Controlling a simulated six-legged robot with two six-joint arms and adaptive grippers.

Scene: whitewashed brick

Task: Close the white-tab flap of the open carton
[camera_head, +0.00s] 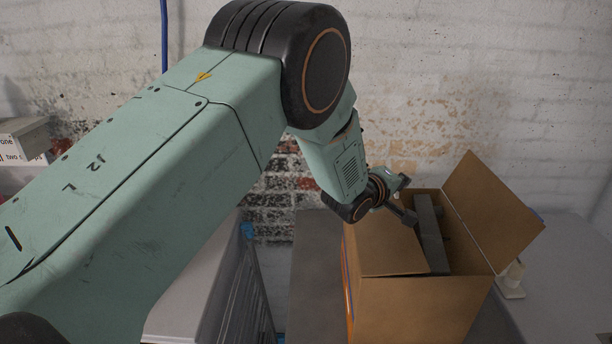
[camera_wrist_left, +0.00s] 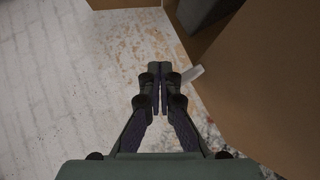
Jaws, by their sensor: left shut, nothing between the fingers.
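The open brown carton (camera_head: 420,306) stands at the right in the head view. One flap (camera_head: 492,210) stands up and leans outward on its right side; another brown panel (camera_head: 385,246) lies over the left part of its opening. My left gripper (camera_head: 410,217) is shut and empty, at the carton's far left part. In the left wrist view its closed fingertips (camera_wrist_left: 159,66) are beside a white tab (camera_wrist_left: 193,74) at the edge of a large brown panel (camera_wrist_left: 265,85). I cannot tell whether they touch. My right gripper is not in view.
A dark grey block (camera_head: 430,232) sticks up inside the carton. A small white object (camera_head: 511,280) is on the grey surface right of the carton. A pale bin (camera_head: 190,308) stands left, boxes (camera_head: 22,143) are at far left, and a whitewashed brick wall (camera_head: 480,80) is behind.

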